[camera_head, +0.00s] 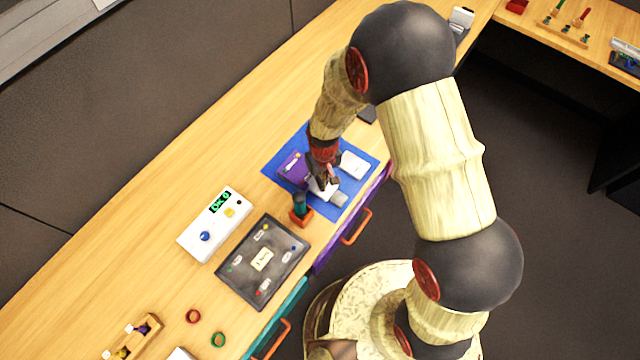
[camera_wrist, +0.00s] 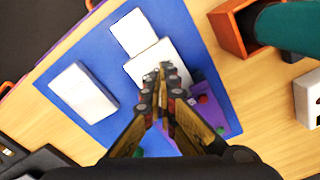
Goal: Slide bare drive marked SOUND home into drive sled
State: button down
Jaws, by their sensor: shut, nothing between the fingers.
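A purple piece (camera_head: 293,168), seemingly the drive sled, lies on a blue mat (camera_head: 272,176). It also shows in the wrist view (camera_wrist: 212,112), partly behind my fingers. A white block (camera_wrist: 143,66) lies against its edge, below my fingertips; how far it sits in the sled is hidden. A second white block (camera_wrist: 134,33) lies close beyond it. A third white block (camera_head: 354,165) lies apart on the mat, also seen in the wrist view (camera_wrist: 82,92). No SOUND marking is readable. My gripper (camera_head: 324,184) is shut and empty, its fingertips (camera_wrist: 160,75) over the middle block.
An orange holder (camera_head: 300,217) with a dark teal upright piece stands just off the mat. A dark tray (camera_head: 238,272) and a white box with a green display (camera_head: 200,240) lie beyond it. Bare wood lies along the mat's back side.

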jog(key=shift+w+a, duration=0.35)
jog(key=shift+a, duration=0.1)
jog(key=shift+w+a, duration=0.2)
jog(key=shift+a, duration=0.1)
jog(key=shift+w+a, duration=0.2)
jog(key=shift+a, duration=0.05)
jog(key=shift+w+r, duration=0.1)
jog(key=shift+r, duration=0.1)
jog(key=shift+s+d+r+p, duration=0.15)
jog(key=shift+r+p, duration=0.6)
jog(key=shift+r, duration=0.35)
jog(key=shift+s+d+r+p, duration=0.1)
jog(key=shift+r+p, duration=0.65)
jog(key=shift+r, duration=0.4)
jog(key=shift+s+d+r+p, duration=0.15)
jog(key=shift+r+p, duration=0.6)
jog(key=shift+r, duration=0.35)
